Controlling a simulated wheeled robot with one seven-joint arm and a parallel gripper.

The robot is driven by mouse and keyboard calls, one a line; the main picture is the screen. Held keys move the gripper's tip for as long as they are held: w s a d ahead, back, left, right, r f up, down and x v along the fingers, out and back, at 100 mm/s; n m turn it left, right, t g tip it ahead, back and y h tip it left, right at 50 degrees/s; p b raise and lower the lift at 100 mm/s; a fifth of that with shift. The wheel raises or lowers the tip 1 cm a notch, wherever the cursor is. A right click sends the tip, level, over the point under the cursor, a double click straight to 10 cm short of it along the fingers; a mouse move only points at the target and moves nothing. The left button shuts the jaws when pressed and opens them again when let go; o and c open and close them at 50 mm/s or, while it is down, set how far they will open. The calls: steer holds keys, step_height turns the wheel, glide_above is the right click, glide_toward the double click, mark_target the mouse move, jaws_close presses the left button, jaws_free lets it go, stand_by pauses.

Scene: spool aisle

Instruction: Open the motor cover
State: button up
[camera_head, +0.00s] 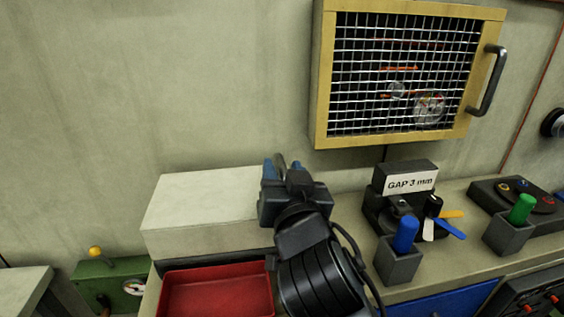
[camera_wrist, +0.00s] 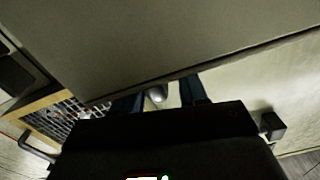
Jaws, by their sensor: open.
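A yellow-framed mesh cover (camera_head: 320,85) is on the wall at the upper right in the head view; it appears to be the motor cover and looks closed. A dark bar handle (camera_head: 489,80) stands upright on its right side. Wires and a round gauge show behind the mesh. The frame (camera_wrist: 42,103) and the handle (camera_wrist: 36,148) also show tilted at the left of the wrist view. My gripper (camera_head: 282,168) is open, below and left of the cover, apart from its handle. In the wrist view the fingertips (camera_wrist: 162,96) have a small grey rounded thing between them; I cannot tell what it is.
A pale box (camera_head: 195,200) stands left of and behind my gripper. A red tray (camera_head: 215,292) lies in front of it. To the right are a "GAP 3 mm" block (camera_head: 408,180), a blue-handled holder (camera_head: 400,262) and a green-handled one (camera_head: 510,232). The wall left of the cover is clear.

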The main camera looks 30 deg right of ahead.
steer(key=shift+w+d, duration=0.25)
steer(key=shift+w, duration=0.45)
steer(key=shift+c, duration=0.4)
jaws_close()
